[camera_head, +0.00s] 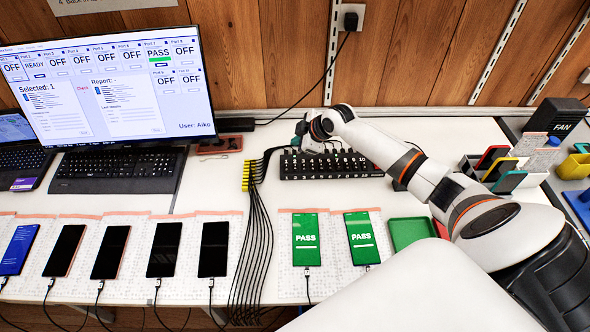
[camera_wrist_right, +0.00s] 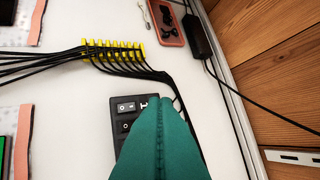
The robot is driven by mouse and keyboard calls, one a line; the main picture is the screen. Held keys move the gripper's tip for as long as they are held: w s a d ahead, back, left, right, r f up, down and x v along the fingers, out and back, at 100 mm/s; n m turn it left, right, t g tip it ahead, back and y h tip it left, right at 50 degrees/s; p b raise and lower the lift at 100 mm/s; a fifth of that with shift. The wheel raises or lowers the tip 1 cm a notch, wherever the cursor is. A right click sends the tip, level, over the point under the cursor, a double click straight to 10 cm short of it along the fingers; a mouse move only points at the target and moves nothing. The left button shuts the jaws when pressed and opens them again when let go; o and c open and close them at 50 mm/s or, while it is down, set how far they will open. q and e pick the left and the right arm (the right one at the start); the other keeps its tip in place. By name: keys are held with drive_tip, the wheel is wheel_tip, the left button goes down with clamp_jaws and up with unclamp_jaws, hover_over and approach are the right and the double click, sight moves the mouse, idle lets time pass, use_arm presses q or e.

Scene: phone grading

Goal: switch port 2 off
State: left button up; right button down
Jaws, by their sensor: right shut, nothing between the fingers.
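The black switch hub (camera_head: 335,167) lies on the white table, with a row of small switches along its top. One end of the hub (camera_wrist_right: 124,107) shows in the right wrist view, with rocker switches marked in white; the fingers hide the rest. My right gripper (camera_head: 300,130) is at the hub's back left end in the head view. Its green fingers (camera_wrist_right: 160,104) are shut and empty, reaching over the hub's end; whether they touch a switch I cannot tell. The monitor (camera_head: 110,90) reads READY under port 2, PASS under port 7 and OFF under the others readable. My left gripper is out of view.
Black cables run through a yellow comb (camera_head: 247,175) left of the hub. Several dark phones (camera_head: 165,249) and two green PASS phones (camera_head: 305,239) lie along the front. A green tray (camera_head: 411,232) and a phone rack (camera_head: 492,172) are at right. A reddish tray (camera_head: 219,144) sits behind.

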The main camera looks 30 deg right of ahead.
drive_tip(key=b, duration=0.5)
hover_over(295, 167)
drive_tip(key=s, duration=0.2)
drive_tip(key=f, duration=0.7)
drive_tip(key=shift+w, duration=0.25)
drive_tip(key=shift+s+f, duration=0.1)
drive_tip(key=shift+f, duration=0.45)
drive_tip(key=shift+f, duration=0.1)
idle(0.4)
drive_tip(key=shift+f, duration=0.3)
drive_tip(key=shift+s+a+f+b, duration=0.1)
drive_tip(key=shift+f+b, duration=0.2)
drive_tip(key=shift+b, duration=0.1)
idle(0.4)
drive_tip(key=shift+r+p, duration=0.55)
drive_tip(key=shift+r, duration=0.2)
